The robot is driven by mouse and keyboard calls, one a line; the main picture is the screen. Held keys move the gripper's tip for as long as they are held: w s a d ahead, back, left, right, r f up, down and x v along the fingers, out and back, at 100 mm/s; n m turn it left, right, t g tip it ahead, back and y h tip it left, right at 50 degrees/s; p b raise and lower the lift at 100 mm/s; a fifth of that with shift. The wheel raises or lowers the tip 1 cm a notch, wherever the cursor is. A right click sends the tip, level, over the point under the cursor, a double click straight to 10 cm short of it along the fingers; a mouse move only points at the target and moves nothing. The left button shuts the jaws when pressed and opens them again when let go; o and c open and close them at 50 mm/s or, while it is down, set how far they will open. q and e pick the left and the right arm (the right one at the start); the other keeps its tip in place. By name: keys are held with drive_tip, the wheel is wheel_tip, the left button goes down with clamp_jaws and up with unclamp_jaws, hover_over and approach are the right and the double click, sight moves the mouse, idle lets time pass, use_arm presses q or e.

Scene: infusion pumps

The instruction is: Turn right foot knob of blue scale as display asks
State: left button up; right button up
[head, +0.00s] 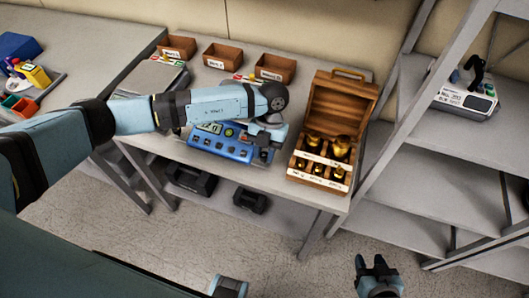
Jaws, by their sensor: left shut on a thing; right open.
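The blue scale (220,146) sits on the middle table with its front panel of dark buttons facing me. My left arm reaches over it from the left and hides much of its top. My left gripper (264,140) points down at the scale's right end and is shut on the right foot knob, which is mostly hidden by the fingers. The display on the scale is too small to read. My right gripper (377,268) is open and empty, low above the floor, away from the table.
An open wooden case (340,100) with brass weights stands just right of the scale. Small brown bins (222,56) line the table's back, beside a grey scale (153,77). Dark weights (190,179) lie on the lower shelf. A rack (440,165) stands at right.

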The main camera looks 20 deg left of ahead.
idle(0.4)
use_arm(q)
drive_tip(key=o, duration=0.9)
drive_tip(key=shift+o, duration=0.2)
drive_tip(key=b+v, duration=0.2)
drive_tip(key=v, duration=1.1)
drive_tip(key=shift+r, duration=0.4)
drive_tip(key=shift+d, duration=0.1)
